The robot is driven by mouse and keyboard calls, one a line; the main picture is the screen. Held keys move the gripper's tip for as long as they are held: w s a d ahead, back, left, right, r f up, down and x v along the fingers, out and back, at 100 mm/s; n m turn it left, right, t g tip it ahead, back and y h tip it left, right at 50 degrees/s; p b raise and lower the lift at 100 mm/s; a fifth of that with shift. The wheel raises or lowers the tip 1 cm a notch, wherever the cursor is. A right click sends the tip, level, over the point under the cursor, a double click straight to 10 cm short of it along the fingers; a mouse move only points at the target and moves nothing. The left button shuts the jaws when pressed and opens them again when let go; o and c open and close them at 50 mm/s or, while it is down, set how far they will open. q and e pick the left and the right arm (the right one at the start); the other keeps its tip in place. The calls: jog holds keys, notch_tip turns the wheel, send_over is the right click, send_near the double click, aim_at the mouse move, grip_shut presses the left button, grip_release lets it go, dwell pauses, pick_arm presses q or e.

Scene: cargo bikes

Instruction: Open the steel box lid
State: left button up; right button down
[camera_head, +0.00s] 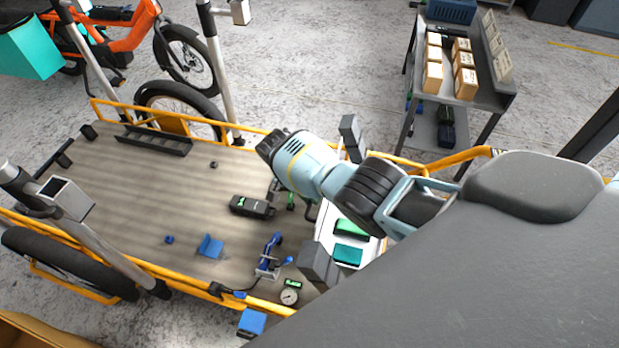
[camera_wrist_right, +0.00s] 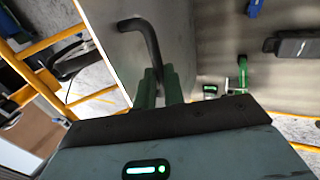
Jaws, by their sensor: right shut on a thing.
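My right gripper (camera_head: 283,197) hangs over the bike's cargo deck (camera_head: 120,195). In the right wrist view its green fingers (camera_wrist_right: 160,88) are shut on a black bar handle (camera_wrist_right: 140,28). The handle is fixed to a flat grey panel (camera_wrist_right: 112,45), which looks like the steel box lid. In the head view, right of the gripper, a pale box-like area (camera_head: 323,228) shows with green cases (camera_head: 351,228) in it. My wrist hides much of the box and lid, so I cannot tell the lid's exact angle. My left gripper is out of view.
A dark case (camera_head: 252,206), a blue bracket (camera_head: 210,246), a blue clamp (camera_head: 270,255) and a round gauge (camera_head: 289,296) lie on the deck. Yellow rails (camera_head: 180,278) edge it. A cart with cartons (camera_head: 466,83) stands at the back right. The deck's left part is mostly clear.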

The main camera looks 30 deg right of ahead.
jog(key=shift+s+f, duration=0.4)
jog(key=shift+f, duration=0.05)
jog(key=c, duration=1.5)
grip_release()
jog(key=shift+w+d, duration=0.1)
jog(key=shift+w, duration=0.05)
jog(key=shift+r, duration=0.1)
jog(key=shift+w+r, duration=0.1)
jog(key=p+v, duration=0.1)
jog(key=v, duration=0.6)
jog(key=shift+r, duration=0.25)
jog(key=shift+w, duration=0.15)
